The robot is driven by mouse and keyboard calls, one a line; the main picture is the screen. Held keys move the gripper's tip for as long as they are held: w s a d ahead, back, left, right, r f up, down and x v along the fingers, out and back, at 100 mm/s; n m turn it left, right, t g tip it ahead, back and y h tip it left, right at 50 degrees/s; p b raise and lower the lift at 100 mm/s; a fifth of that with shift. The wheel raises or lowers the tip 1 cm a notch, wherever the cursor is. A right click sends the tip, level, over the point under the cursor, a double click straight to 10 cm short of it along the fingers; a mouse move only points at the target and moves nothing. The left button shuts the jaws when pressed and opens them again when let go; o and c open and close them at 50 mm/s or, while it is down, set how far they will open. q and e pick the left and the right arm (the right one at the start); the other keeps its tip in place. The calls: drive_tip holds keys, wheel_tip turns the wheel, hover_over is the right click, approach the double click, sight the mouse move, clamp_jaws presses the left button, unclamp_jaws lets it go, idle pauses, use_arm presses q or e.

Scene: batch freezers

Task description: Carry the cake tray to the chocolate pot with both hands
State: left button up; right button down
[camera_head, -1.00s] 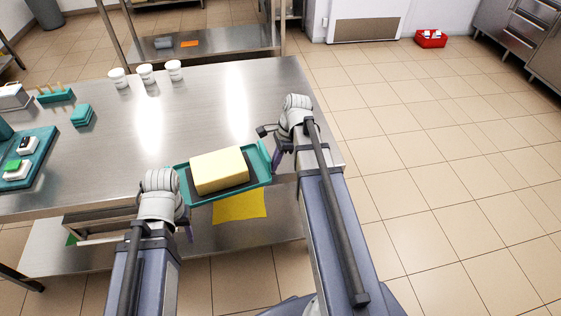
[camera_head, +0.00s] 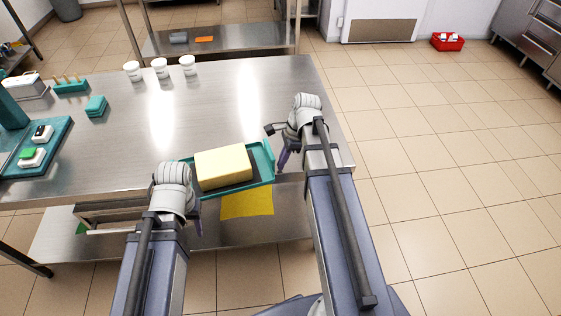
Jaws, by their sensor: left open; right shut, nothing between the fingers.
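The cake tray is a teal tray (camera_head: 263,161) with a pale yellow block of cake (camera_head: 224,166) on a dark base. It lies slightly askew at the table's front edge, between my two grippers. I cannot tell what supports it. My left gripper (camera_head: 193,211) is at the tray's left end, open, its fingers mostly hidden behind my wrist. My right gripper (camera_head: 282,159) is beside the tray's right end, shut with nothing between its fingers. I cannot make out a chocolate pot in this view.
The steel table (camera_head: 215,105) is clear behind the tray. Three white cups (camera_head: 160,69) stand at its back, and teal items (camera_head: 38,145) lie at left. A yellow sheet (camera_head: 247,204) lies on the lower shelf. A red bin (camera_head: 447,41) stands on open floor at right.

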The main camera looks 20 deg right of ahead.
drive_tip(key=d, duration=0.2)
drive_tip(key=d+r+p, duration=0.1)
drive_tip(key=shift+s+d, duration=0.15)
drive_tip(key=shift+s, duration=0.2)
use_arm(q)
wheel_tip(320, 180, up, 10)
drive_tip(key=d+p, duration=0.1)
drive_tip(key=p, duration=0.7)
drive_tip(key=shift+f+p, duration=0.15)
drive_tip(key=shift+p, duration=0.15)
use_arm(e)
drive_tip(key=v, duration=0.9)
